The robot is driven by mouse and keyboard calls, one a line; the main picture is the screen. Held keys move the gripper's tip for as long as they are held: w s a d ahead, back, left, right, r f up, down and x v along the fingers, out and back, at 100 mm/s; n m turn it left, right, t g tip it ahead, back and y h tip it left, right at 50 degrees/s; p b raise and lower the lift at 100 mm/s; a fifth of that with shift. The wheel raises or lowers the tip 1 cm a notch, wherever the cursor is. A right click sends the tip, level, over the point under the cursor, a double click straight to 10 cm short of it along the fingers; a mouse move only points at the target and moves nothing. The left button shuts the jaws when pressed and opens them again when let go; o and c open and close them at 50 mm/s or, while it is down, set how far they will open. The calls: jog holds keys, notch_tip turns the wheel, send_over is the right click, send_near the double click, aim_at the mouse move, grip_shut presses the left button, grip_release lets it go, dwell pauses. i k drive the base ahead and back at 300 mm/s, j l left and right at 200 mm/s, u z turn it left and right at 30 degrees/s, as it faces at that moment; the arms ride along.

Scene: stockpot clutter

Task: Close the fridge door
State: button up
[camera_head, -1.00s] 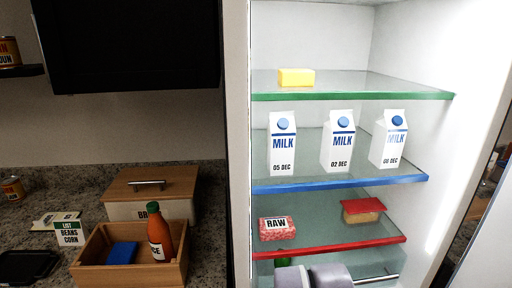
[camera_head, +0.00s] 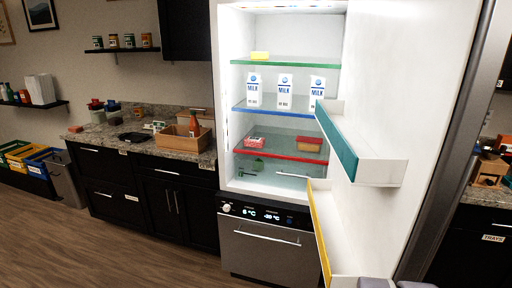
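The fridge door (camera_head: 385,100) stands wide open on the right. Its white inner face carries a teal-fronted bin (camera_head: 336,140) and a lower yellow-fronted bin (camera_head: 320,232). The fridge (camera_head: 228,140) is open and lit, with green-, blue- and red-edged shelves. It holds a yellow block, three milk cartons, a raw meat pack and a red-lidded container. Grey-lavender parts of my arm or gripper (camera_head: 394,284) show at the bottom edge, in front of the door's lower part. They are mostly cut off, so fingers and any contact cannot be made out.
A dark drawer front (camera_head: 265,248) with a handle and display sits below the fridge. A granite counter (camera_head: 165,146) with a wooden box (camera_head: 184,140) stands to the left. Wooden floor (camera_head: 130,262) lies clear at lower left. Another counter shows beyond the door.

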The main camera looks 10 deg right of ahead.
aim_at(419, 79)
jog(key=k+l, duration=0.15)
jog(key=l, duration=0.2)
jog(key=k+l, duration=0.1)
jog(key=l, duration=0.3)
jog(key=k+l, duration=0.15)
jog(key=l, duration=0.2)
jog(key=k+l, duration=0.15)
jog(key=l, duration=0.2)
jog(key=k+l, duration=0.15)
jog(key=l, duration=0.25)
jog(key=i+j+z, duration=0.1)
jog(key=i+z, duration=0.2)
